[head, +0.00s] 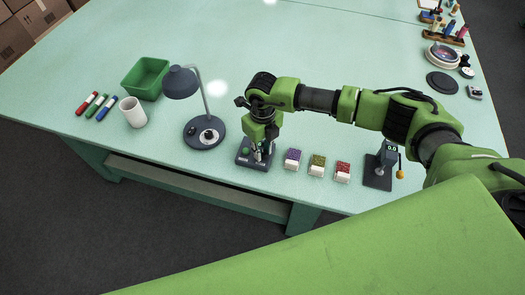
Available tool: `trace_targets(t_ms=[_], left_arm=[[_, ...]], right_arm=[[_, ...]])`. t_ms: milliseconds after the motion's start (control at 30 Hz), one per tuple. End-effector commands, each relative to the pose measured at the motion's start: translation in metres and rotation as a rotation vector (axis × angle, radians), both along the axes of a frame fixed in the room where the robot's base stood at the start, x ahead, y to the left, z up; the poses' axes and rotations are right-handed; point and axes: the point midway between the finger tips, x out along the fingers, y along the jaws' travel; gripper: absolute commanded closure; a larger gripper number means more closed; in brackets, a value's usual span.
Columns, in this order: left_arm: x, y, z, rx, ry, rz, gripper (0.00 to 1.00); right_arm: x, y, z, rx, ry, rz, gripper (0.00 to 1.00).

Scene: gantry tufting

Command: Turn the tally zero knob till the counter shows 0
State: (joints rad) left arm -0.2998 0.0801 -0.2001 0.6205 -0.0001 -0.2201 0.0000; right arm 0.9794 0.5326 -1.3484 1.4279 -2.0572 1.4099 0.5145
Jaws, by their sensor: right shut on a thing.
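My right gripper (262,149) points down over a small dark box (252,164) at the table's front edge. It is shut on a small part on top of the box, likely the tally zero knob, which the fingers mostly hide. A green round part (245,152) shows on the box's left side. The counter's reading on this box cannot be made out. My left gripper is not in view.
A dark lamp (206,131) stands left of the box. Three small tubs of purple (292,159), green (317,165) and red (343,172) bits stand right of it. A dark stand with a small display (391,149) is further right. A green bin (146,79) and white cup (132,112) are at left.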

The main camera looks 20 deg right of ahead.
Motion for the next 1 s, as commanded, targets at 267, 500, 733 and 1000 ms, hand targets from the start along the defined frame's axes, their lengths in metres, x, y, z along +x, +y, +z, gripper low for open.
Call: trace_targets(t_ms=[267,500,733,1000], left_arm=[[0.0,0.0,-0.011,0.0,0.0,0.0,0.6],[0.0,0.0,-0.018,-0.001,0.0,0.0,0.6],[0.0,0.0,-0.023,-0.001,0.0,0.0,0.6],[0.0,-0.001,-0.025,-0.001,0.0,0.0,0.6]], right_arm=[[0.001,-0.001,-0.001,-0.001,-0.002,-0.263,1.0],[0.001,-0.001,0.0,0.0,-0.002,-0.491,1.0],[0.001,-0.001,0.0,0.0,-0.003,-0.704,1.0],[0.001,-0.001,0.001,0.0,-0.002,-0.911,1.0]])
